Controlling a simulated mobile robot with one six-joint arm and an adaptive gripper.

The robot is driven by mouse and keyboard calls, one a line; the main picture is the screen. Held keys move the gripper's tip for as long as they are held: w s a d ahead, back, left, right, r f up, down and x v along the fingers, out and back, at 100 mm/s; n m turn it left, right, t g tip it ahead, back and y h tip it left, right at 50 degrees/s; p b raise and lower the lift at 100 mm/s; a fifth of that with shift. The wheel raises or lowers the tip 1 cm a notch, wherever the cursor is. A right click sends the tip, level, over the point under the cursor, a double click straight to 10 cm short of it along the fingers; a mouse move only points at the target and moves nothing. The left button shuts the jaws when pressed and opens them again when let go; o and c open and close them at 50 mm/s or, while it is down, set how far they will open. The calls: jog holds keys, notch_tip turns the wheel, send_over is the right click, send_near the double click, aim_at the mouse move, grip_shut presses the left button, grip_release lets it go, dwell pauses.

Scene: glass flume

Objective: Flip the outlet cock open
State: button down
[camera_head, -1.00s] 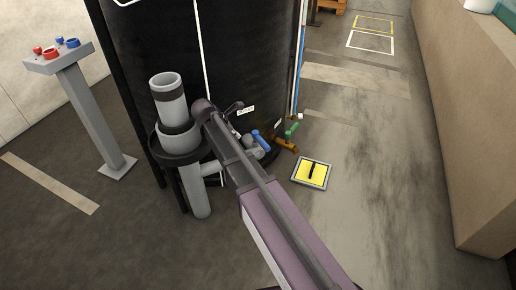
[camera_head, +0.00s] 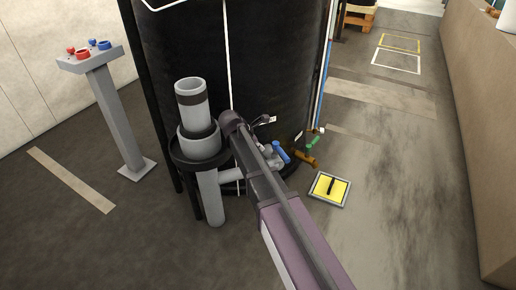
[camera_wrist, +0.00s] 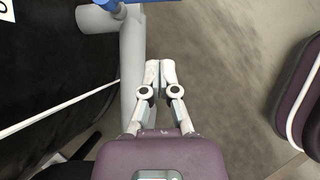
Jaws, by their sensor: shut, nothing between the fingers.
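A cock with a blue lever (camera_head: 281,152) sits on grey pipework low at the front of the black tank (camera_head: 270,60). Beside it is a brass-coloured fitting (camera_head: 305,160) with a green handle (camera_head: 313,142). I cannot tell for certain which is the outlet cock. In the wrist view the blue lever (camera_wrist: 122,2) is cut off by the top edge, above a grey pipe (camera_wrist: 131,60). My gripper (camera_wrist: 160,66) is shut and empty, its fingertips just right of this pipe in the picture; contact cannot be told. My arm hides the gripper in the head view.
A thick grey standpipe (camera_head: 208,195) with a black collar stands left of my arm. A yellow floor plate (camera_head: 329,188) lies right of the cocks. A grey pedestal (camera_head: 116,115) with red and blue knobs stands at the left. The floor at the right is clear, up to a beige wall.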

aim_at(281, 153)
jog(key=d+r+b+x, duration=0.1)
jog(key=b+x, duration=0.5)
jog(key=x, duration=0.4)
jog(key=shift+w+d+b, duration=0.35)
jog(key=shift+w+d, duration=0.05)
jog(key=shift+d, duration=0.15)
jog(key=shift+a+f, duration=0.1)
dwell(0.3)
